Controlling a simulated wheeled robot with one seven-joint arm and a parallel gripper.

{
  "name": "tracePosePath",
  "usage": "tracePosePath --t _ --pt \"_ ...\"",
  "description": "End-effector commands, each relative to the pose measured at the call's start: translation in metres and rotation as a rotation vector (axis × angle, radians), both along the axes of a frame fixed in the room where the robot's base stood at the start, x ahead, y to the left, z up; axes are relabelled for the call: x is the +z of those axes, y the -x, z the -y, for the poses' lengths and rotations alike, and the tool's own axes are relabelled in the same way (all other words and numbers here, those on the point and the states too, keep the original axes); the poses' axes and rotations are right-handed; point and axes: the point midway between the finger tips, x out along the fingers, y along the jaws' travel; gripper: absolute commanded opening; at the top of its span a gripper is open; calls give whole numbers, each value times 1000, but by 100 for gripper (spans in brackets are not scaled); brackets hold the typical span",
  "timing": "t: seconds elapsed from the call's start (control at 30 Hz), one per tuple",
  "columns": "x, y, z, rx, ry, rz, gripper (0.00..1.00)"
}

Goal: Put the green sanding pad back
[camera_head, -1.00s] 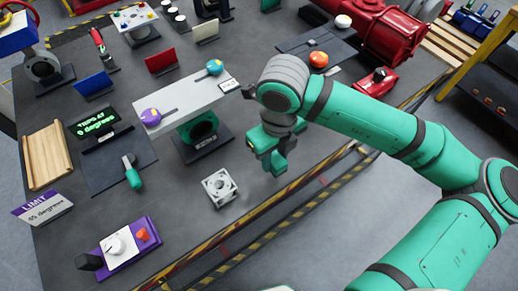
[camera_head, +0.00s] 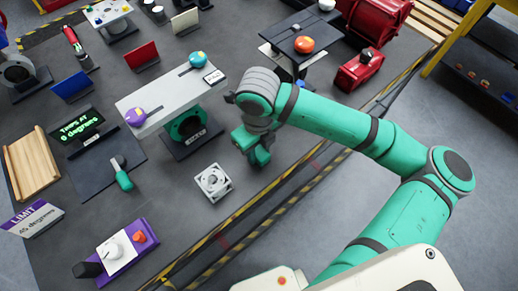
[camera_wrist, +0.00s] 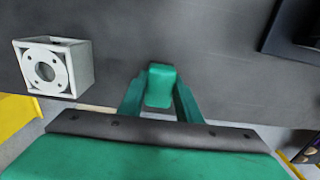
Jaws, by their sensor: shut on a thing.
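My gripper (camera_head: 252,147) hangs over the dark bench near its striped front edge, right of a white open cube with a round hole (camera_head: 213,182). In the wrist view my gripper (camera_wrist: 159,95) is shut on a small rounded green block, which looks like the green sanding pad (camera_wrist: 160,82). The pad sits between the two green fingers, with no visible contact with the bench. In the head view the held pad blends with the green gripper. The white cube also shows at the left of the wrist view (camera_wrist: 50,68).
Upright blue (camera_head: 73,85) and red (camera_head: 142,55) plates stand further back. A dark stand with an orange knob (camera_head: 303,44) is at back right. Bench around the cube is clear.

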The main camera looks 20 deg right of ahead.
Motion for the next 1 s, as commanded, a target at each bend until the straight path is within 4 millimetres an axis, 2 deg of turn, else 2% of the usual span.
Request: tracePosePath --t 0.13,0.17,0.2,0.23,0.53,0.67,1.0 --pt "-3 1 3 -6 0 -1 13" --pt "-3 1 3 -7 0 -1 38" --pt "-3 1 3 -8 0 -1 48" --pt "-3 1 3 -8 0 -1 50" --pt "-2 1 3 -8 0 0 50" --pt "8 0 3 -5 2 2 50" --pt "72 0 1 0 4 3 50"
